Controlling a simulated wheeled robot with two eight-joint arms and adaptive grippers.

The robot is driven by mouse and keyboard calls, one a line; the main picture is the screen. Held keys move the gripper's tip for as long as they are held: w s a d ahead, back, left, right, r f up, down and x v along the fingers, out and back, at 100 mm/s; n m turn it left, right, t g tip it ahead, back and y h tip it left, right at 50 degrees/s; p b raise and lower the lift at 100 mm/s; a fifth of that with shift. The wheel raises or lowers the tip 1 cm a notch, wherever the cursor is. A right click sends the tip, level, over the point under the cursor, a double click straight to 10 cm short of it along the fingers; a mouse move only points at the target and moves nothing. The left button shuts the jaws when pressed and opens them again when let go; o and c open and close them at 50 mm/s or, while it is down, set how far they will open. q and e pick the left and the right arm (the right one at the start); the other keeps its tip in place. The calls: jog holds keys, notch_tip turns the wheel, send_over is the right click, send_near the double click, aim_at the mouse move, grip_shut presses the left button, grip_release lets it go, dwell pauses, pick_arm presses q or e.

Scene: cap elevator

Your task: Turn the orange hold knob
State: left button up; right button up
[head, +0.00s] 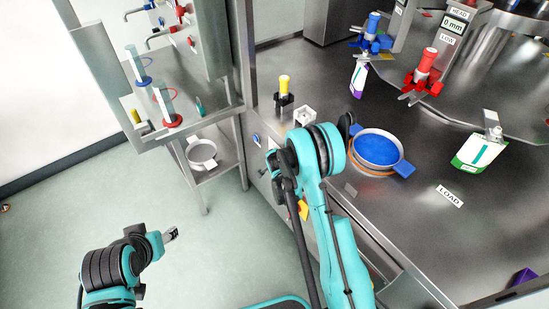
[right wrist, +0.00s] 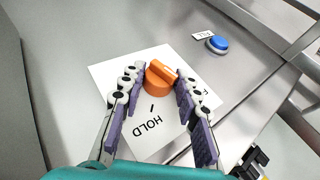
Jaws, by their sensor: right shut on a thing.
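The orange hold knob (right wrist: 159,78) sits on a white plate (right wrist: 110,72) marked HOLD in the right wrist view. Its raised grip ridge points toward the upper left, and a short black mark shows below the knob. My right gripper (right wrist: 160,73) has its purple-padded fingers on either side of the knob and is shut on it. In the head view, my right arm hides the knob and that gripper. My left gripper (head: 172,234) hangs over the floor at the lower left, away from everything; its jaw opening is too small to tell.
A blue button (right wrist: 217,44) sits on the panel beyond the knob. A steel shelf unit (head: 205,118) stands left; the floor is clear.

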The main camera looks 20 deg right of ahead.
jog(key=o, duration=1.2)
jog(key=shift+c, duration=0.2)
jog(key=v, duration=1.2)
